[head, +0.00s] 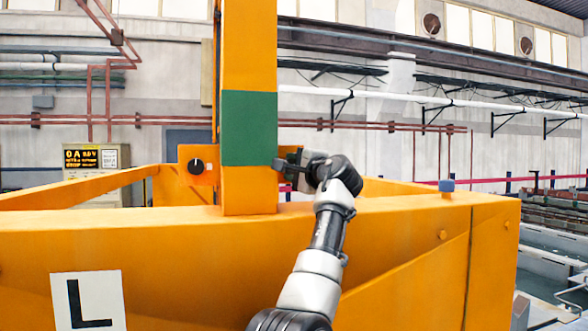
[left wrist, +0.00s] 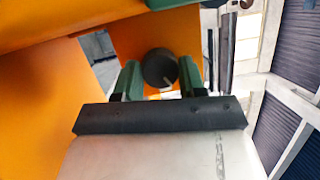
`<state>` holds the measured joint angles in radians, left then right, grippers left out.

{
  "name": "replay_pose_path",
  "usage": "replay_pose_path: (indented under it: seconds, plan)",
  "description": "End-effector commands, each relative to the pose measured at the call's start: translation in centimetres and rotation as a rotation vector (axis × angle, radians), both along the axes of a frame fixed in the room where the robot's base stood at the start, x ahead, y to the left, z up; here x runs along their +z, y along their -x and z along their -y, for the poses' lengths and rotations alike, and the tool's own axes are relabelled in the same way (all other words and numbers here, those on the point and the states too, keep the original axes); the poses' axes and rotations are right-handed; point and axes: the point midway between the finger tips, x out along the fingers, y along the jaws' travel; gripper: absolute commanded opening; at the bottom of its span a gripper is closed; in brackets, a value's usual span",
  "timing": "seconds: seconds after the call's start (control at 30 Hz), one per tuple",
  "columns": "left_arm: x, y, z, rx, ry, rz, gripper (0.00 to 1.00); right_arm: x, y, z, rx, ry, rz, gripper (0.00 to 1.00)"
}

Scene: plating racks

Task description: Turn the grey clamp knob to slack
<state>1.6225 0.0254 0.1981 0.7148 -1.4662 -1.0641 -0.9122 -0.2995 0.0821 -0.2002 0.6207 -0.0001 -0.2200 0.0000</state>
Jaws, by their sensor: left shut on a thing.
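A round dark grey knob (left wrist: 159,68) with a pale pointer line sits on an orange plate in the left wrist view. Its pointer slants toward the lower right there. My left gripper (left wrist: 160,80) is shut on this knob, one green-padded finger on each side. In the head view my left gripper (head: 284,166) is at the right side of the orange post (head: 249,55), beside its green band (head: 249,128), and mostly hides the knob. A second, black knob (head: 196,165) with a white mark is on an orange plate left of the post. My right gripper is not in view.
The orange beam (head: 400,220) crosses in front, with a white "L" label (head: 88,300) and a small blue-grey knob (head: 446,186) on top at the right. A control box (head: 97,160) stands behind at the left. Tanks lie at the far right.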

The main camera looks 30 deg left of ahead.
Motion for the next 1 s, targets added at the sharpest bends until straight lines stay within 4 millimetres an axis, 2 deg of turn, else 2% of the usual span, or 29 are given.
replay_pose_path:
  seconds: [1.0]
  plan:
    - [-0.04,-0.10,-0.02,0.005,0.605,0.696,0.17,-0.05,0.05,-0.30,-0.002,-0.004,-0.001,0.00]
